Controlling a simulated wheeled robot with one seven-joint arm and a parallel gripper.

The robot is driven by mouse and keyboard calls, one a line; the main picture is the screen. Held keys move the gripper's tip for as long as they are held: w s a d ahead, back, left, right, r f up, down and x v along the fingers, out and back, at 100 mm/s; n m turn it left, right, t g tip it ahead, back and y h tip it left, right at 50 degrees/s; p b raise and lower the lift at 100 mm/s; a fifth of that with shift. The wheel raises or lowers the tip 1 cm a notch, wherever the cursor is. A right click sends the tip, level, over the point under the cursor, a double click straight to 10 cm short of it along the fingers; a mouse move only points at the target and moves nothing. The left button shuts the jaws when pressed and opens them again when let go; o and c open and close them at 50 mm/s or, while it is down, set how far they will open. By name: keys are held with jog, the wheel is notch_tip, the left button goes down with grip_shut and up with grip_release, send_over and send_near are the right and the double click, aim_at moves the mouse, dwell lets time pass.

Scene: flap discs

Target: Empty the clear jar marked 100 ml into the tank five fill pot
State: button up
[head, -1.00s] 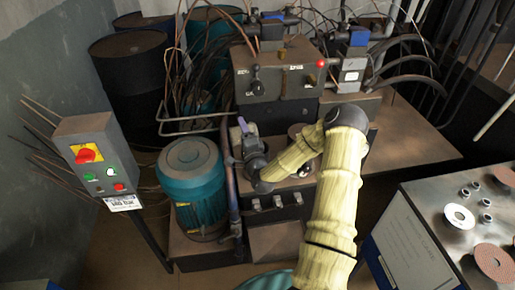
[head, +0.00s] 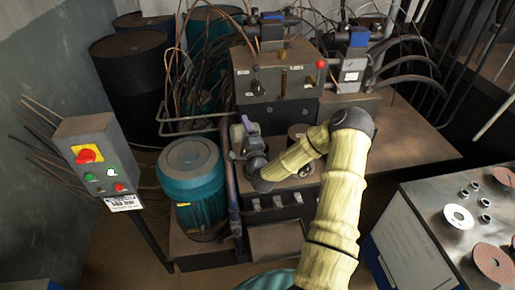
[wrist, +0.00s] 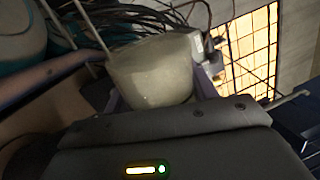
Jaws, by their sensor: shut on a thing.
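My gripper (head: 245,134) is at the left end of my arm, above the machine deck beside the teal motor. In the wrist view, a pale, cloudy, see-through jar (wrist: 152,76) sits between the purple-grey fingers of my gripper (wrist: 158,84), which are shut on it. The jar looks tilted in that view; no marking on it is readable. In the head view the jar cannot be made out clearly. A round brownish pot (head: 297,131) stands on the deck, partly behind my arm. I cannot tell whether it is the tank five fill pot.
The teal motor (head: 192,185) stands left of the deck, with a vertical pipe (head: 233,195) beside it. A valve block (head: 275,75) with levers rises behind. A control box (head: 95,160) is at left. A bench (head: 425,235) with flap discs is at right.

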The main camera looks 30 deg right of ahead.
jog(key=shift+d+r+m, duration=0.25)
jog(key=shift+d+m, duration=0.05)
jog(key=shift+m, duration=0.4)
jog(key=shift+s+d+f+m+h+b, duration=0.15)
jog(key=shift+d+f+m+h, duration=0.15)
jog(key=shift+m, duration=0.3)
jog(key=shift+w+d+f+m+h+b, duration=0.1)
jog(key=shift+f+m+h+b, duration=0.1)
jog(key=shift+f+m, duration=0.3)
jog(key=shift+s+d+r+m+g+h+p, duration=0.1)
jog(key=shift+d+r+m+g+h+p, duration=0.3)
jog(key=shift+m, duration=0.7)
jog(key=shift+d+r+m, duration=0.15)
jog(key=shift+d+m, duration=0.3)
jog(key=shift+m, duration=0.65)
jog(key=shift+d+f+m+b, duration=0.3)
jog(key=shift+f+m+b, duration=0.2)
jog(key=shift+f+m, duration=0.3)
jog(key=shift+d+m+g+h, duration=0.15)
jog(key=shift+m+g+h, duration=0.25)
jog(key=shift+m, duration=0.1)
